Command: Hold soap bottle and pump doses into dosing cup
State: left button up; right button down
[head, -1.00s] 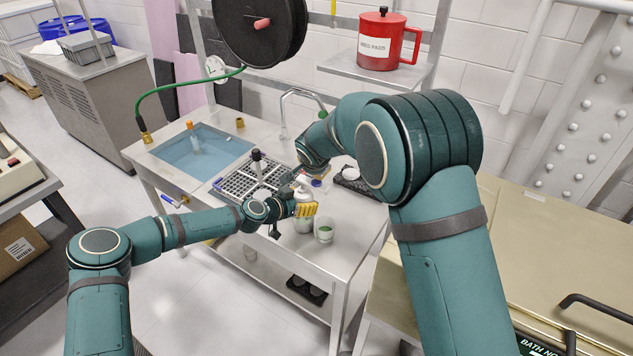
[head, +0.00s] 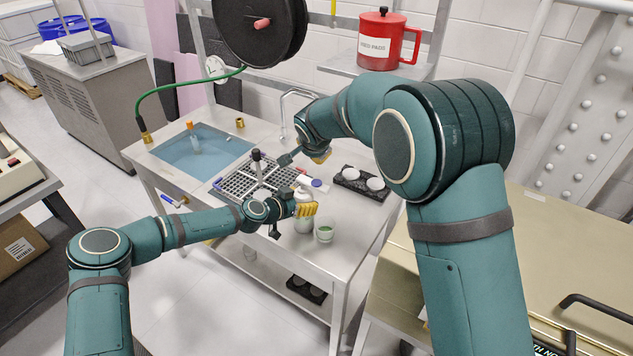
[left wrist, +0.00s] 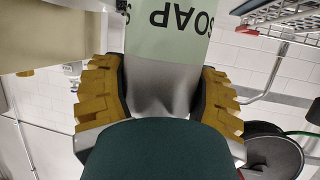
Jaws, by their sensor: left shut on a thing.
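The soap bottle (head: 304,226) stands at the front of the steel bench, pale with a white pump head. My left gripper (head: 298,210) is shut around its body and hides part of it. In the left wrist view the bottle (left wrist: 165,45) shows upside down with the word SOAP, between the yellow pads of the left gripper (left wrist: 160,90).
A grey grid rack (head: 232,187) with a dark-topped bottle (head: 257,165) lies left of the soap. A blue basin (head: 215,150) is at the bench's left. A black tray with white discs (head: 361,183) lies at the right. A red jug (head: 386,42) stands on a shelf.

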dwell(0.4)
pick_arm(q)
jog(key=o, duration=1.4)
jog(key=shift+c, duration=0.2)
